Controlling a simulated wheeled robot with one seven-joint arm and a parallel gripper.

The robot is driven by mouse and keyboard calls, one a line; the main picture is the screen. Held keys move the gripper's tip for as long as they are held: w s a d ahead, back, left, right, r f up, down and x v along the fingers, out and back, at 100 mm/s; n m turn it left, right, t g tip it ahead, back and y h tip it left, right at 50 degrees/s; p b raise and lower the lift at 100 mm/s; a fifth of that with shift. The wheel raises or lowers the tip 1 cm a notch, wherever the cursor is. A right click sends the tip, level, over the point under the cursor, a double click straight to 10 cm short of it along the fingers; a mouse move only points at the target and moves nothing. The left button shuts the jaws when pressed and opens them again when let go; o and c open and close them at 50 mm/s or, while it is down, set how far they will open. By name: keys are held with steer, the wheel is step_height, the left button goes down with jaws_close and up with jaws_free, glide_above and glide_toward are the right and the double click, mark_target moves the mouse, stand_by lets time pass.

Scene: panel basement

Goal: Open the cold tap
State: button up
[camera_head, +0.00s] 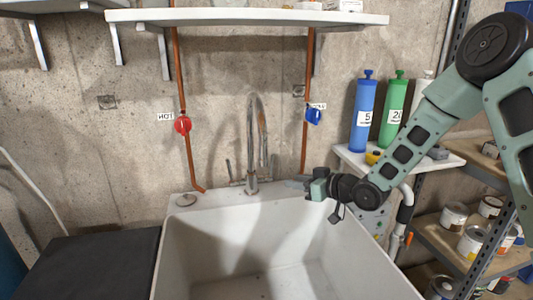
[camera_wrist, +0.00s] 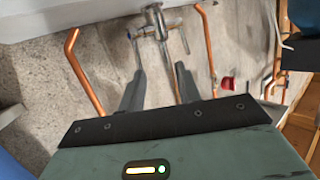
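The blue tap handle (camera_head: 313,116), the cold one by its colour, sits on the right copper pipe (camera_head: 304,150) on the concrete wall. A small label (camera_head: 319,105) behind it is partly covered. My gripper (camera_head: 298,184) is below the handle, over the sink's back edge near the foot of that pipe, and apart from the handle. In the wrist view its two dark fingers (camera_wrist: 160,88) stand apart with nothing between them. That view looks upside down. The copper pipe (camera_wrist: 88,80) at its left runs down behind my gripper body; I cannot make out the cold handle there.
The red handle (camera_head: 183,124) labelled HOT is on the left pipe; it also shows in the wrist view (camera_wrist: 228,84). A chrome faucet (camera_head: 252,150) rises behind the white sink (camera_head: 175,245). A shelf (camera_head: 250,17) hangs above. Blue (camera_head: 363,115) and green (camera_head: 393,110) bottles stand right.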

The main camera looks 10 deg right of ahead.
steer(key=w+d+t+y, duration=0.1)
steer(key=w+d+t, duration=0.15)
steer(key=d, duration=0.25)
steer(key=p+x, duration=0.3)
steer(key=x, duration=1.4)
steer(key=shift+r+m, duration=0.4)
steer(key=shift+r, duration=0.25)
steer(key=shift+a, duration=0.1)
jaws_close()
